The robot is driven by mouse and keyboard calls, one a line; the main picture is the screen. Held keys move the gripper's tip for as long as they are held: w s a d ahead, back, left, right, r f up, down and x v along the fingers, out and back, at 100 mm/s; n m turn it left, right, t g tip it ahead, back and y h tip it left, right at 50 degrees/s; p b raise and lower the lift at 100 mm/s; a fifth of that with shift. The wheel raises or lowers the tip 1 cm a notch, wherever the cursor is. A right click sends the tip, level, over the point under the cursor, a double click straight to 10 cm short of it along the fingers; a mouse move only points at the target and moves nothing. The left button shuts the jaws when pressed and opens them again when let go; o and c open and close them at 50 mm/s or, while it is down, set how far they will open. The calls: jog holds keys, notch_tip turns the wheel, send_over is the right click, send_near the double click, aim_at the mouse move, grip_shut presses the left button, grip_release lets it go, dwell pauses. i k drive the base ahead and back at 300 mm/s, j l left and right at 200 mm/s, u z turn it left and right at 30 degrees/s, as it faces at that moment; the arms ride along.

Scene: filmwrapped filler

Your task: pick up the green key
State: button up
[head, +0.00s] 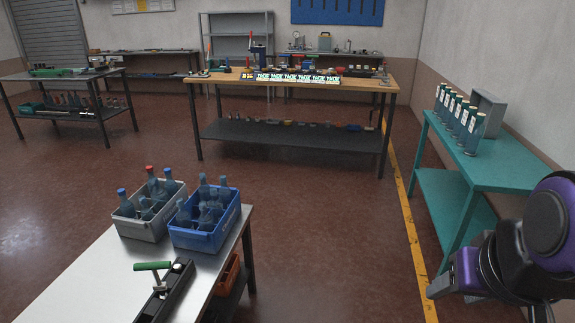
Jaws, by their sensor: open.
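The green key (152,266) appears to be a T-shaped tool with a green cross handle and a thin metal shank. It stands upright at a black rail-like holder (172,290) on the near metal table. Its lower end is hard to make out. My gripper (438,288) is at the lower right, far to the right of the key and apart from it. It is open and seems empty, though its fingers are seen only partly.
A grey crate (150,229) and a blue crate (205,240), both with bottles, stand behind the key on the metal table (85,285). A teal table (490,165) with several bottles stands beyond my arm. Open floor (330,240) lies between the tables.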

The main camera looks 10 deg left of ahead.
aim_at(159, 286)
jog(key=i+u, duration=0.4)
jog(key=i+l+u, duration=0.15)
jog(key=i+u, duration=0.45)
jog(key=u, duration=0.2)
jog(key=i+u, duration=0.15)
jog(key=u, duration=0.25)
jog(key=i+l+u, duration=0.15)
jog(key=u, duration=0.25)
